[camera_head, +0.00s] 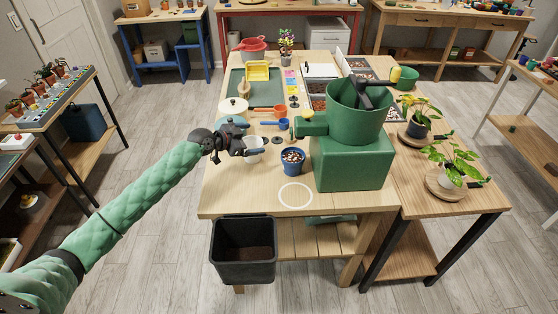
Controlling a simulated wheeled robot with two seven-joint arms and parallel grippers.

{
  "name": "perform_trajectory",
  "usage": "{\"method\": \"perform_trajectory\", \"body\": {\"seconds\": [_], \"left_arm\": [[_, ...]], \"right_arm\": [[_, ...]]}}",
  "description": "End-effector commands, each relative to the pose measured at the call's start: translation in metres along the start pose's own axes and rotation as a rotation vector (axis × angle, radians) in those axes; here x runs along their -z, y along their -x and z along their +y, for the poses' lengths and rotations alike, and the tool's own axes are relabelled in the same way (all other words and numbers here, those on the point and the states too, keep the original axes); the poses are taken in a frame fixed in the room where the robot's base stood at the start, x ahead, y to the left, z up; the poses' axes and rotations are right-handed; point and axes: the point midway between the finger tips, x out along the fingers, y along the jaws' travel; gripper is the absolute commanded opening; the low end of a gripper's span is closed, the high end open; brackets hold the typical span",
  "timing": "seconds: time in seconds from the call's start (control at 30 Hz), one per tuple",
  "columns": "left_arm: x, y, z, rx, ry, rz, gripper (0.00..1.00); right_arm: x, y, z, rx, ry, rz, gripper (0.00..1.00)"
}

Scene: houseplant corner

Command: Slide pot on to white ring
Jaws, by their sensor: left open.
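A white ring (295,206) is marked flat on the front of the wooden table, and it is empty. A blue pot (294,168) filled with pebbles stands just behind the ring. A white cup-like pot (254,158) stands to the left of the blue pot. My left gripper (256,139) is open, with its dark fingers pointing right. It overlaps the white pot in the picture; I cannot tell whether it touches it. The blue pot is a little to the right of the fingertips, apart from them. My right gripper is not in view.
A large green machine with a hopper (352,160) stands right of the ring. A black bin (243,249) is below the table's front edge. Orange and blue scoops (280,112) lie behind the pots. The tabletop left of the ring is clear.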

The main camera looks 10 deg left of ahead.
Motion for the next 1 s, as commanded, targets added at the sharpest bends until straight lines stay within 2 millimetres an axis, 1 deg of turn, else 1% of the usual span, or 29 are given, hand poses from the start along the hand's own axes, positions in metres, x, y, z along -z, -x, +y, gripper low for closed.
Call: {"method": "perform_trajectory", "body": {"seconds": [0.03,0.1,0.2,0.3,0.33,0.4,0.5,0.83,1.0], "left_arm": [[0.0,-0.009,0.023,-0.03,0.02,0.011,0.96],[-0.002,-0.018,0.049,-0.064,0.051,0.023,0.96],[-0.004,-0.028,0.079,-0.1,0.088,0.036,0.96],[-0.005,-0.034,0.101,-0.126,0.114,0.045,0.96],[-0.005,-0.035,0.105,-0.131,0.12,0.047,0.96],[-0.004,-0.037,0.112,-0.139,0.129,0.05,0.96],[-0.004,-0.038,0.116,-0.144,0.134,0.052,0.96],[-0.005,-0.039,0.116,-0.144,0.134,0.052,0.96],[-0.002,-0.048,0.116,-0.144,0.135,0.053,0.96]], "right_arm": [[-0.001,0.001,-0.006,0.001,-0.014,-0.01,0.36],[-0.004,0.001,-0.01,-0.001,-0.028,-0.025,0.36],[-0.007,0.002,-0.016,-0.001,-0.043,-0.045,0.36],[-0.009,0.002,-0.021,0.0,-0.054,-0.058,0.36],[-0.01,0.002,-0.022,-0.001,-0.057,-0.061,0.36],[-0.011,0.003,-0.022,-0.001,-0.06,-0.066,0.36],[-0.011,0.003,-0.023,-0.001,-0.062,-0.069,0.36],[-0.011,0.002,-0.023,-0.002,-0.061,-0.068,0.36],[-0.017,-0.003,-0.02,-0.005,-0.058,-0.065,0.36]]}}
